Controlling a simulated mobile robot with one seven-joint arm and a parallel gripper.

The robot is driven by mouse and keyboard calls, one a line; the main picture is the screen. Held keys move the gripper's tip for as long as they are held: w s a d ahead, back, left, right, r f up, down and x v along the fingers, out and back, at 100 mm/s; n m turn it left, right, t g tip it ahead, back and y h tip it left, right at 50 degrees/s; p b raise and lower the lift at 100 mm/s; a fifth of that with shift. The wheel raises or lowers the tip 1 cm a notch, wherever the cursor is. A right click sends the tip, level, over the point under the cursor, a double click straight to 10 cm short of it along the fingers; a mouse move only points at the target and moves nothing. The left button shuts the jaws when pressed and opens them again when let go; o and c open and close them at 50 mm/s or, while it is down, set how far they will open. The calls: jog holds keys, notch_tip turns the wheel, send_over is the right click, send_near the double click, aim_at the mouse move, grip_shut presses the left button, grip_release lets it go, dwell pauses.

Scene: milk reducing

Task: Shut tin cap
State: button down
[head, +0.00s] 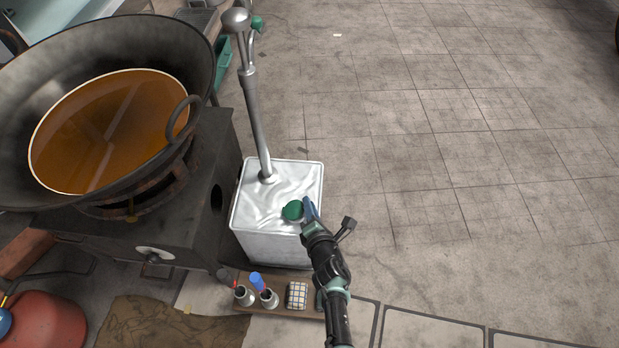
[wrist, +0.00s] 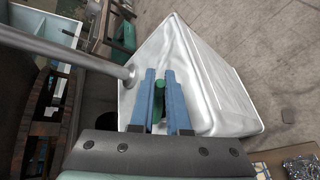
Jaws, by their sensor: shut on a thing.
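A square silver tin (head: 277,190) stands on the floor beside the black stove, and it fills the middle of the wrist view (wrist: 200,85). A round green cap (head: 292,210) is at the front right of the tin's top. My gripper (head: 307,208) reaches in from the front right, beside the cap. In the wrist view its two blue fingers (wrist: 160,75) are shut on the green cap (wrist: 159,88). The fingers hide part of the cap and what lies under it. I cannot tell whether the cap sits on an opening.
A metal pump pole (head: 256,120) rises from the back left of the tin's top. A large wok (head: 200,75) of brown liquid sits on the stove (head: 210,235) at left. A low wooden shelf (head: 258,310) with small bottles stands in front. The tiled floor (head: 450,130) at right is clear.

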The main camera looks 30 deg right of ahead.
jog(key=shift+s+f+m+t+y, duration=0.1)
jog(key=shift+f+m+t+y, duration=0.25)
jog(key=shift+f, duration=0.2)
jog(key=c, duration=0.9)
grip_release()
jog(key=shift+d, duration=0.1)
jog(key=p+v, duration=0.7)
jog(key=v, duration=0.6)
